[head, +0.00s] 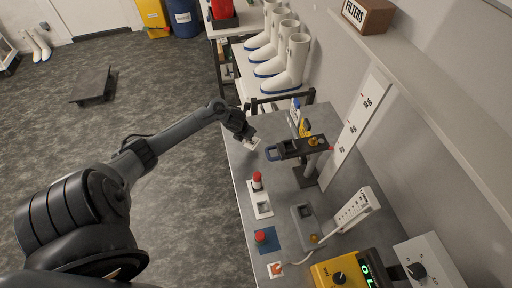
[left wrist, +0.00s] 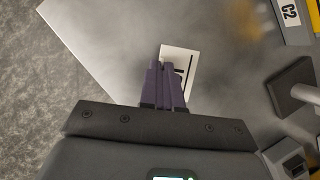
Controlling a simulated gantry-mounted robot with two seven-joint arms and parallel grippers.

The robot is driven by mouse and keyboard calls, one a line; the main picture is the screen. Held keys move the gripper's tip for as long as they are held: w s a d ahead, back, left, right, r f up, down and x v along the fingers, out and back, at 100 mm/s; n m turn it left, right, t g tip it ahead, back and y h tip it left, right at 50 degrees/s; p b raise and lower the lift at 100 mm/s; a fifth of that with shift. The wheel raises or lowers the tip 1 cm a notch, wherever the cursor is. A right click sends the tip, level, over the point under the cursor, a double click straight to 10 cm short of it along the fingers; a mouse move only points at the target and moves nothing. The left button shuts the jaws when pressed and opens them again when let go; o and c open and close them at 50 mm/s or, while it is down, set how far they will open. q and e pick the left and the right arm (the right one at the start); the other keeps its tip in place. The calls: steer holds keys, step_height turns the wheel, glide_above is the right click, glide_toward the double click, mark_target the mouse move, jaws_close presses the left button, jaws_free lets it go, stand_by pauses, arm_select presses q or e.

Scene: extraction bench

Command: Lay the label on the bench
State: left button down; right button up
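The label is a small white card with dark marks; it shows at the tip of my left gripper in the head view (head: 253,144) and at the fingertips in the left wrist view (left wrist: 182,62). My left gripper (head: 247,137) has its purple fingers (left wrist: 166,72) close together on the label, which sticks out past them. They are over the far left part of the grey bench (head: 233,157), near its left edge. The gap between label and bench is hard to judge. My right gripper is in neither view.
A dark stand with a blue-handled part (head: 287,150) is just right of the label. Nearer are a red-topped item (head: 257,181), a blue pad (head: 266,240), a white power strip (head: 353,208) and a yellow meter (head: 343,272). White boots (head: 290,65) stand behind.

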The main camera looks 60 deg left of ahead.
mark_target(247, 141)
arm_select(q)
steer(key=shift+f, duration=2.75)
steer(key=c, duration=1.4)
jaws_free()
steer(key=shift+o, duration=0.2)
steer(key=shift+r, duration=0.15)
steer(key=shift+r, duration=0.3)
steer(key=p+v, duration=0.1)
steer(key=v, duration=1)
steer(key=shift+s+p, duration=0.15)
steer(key=shift+p, duration=0.2)
